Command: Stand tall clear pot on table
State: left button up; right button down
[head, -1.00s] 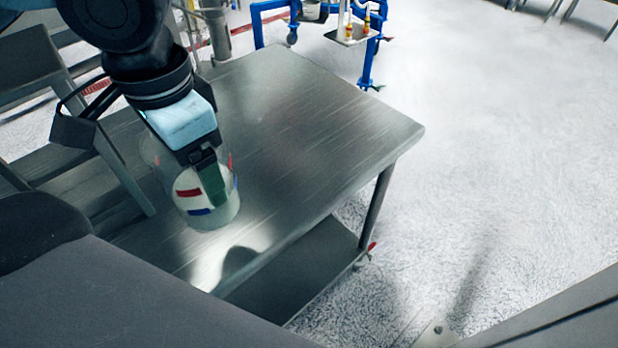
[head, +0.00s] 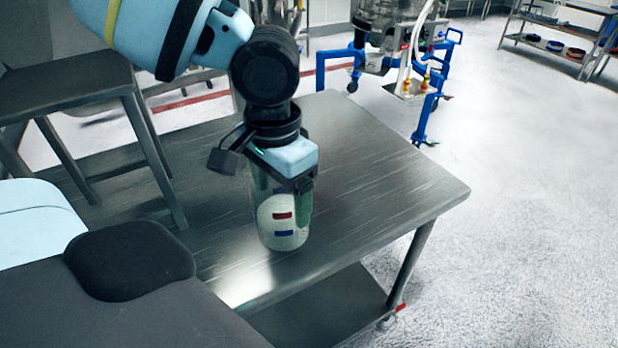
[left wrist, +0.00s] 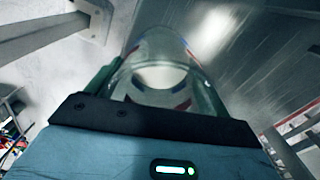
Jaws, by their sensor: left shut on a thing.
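The tall clear pot (head: 281,236) is a see-through cylinder with pale contents and red and blue marks. It is upright at the steel table (head: 385,180); whether its base touches the top I cannot tell for certain. My left gripper (head: 290,195) reaches down from above and is shut on the pot, with a green finger along its right side. In the left wrist view the pot (left wrist: 165,72) sits between the two green fingers, its clear wall and pale contents showing. My right gripper is in neither view.
The table's right side is bare. A lower shelf (head: 325,310) lies under it. A grey chair-like frame (head: 75,95) stands at the left. A blue-framed machine (head: 395,50) stands behind the table. The floor to the right is open.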

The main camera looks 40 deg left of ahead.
pick_arm(q)
jog(key=w+a+f, duration=0.2)
jog(key=w+f, duration=0.2)
jog(key=w, duration=0.5)
jog(key=shift+w+a+f+p, duration=0.15)
jog(key=shift+w+p, duration=0.2)
jog(key=shift+f, duration=0.2)
jog(key=o, duration=1.1)
notch_tip(320, 180, up, 12)
jog(key=shift+r, duration=0.2)
jog(key=shift+a, duration=0.1)
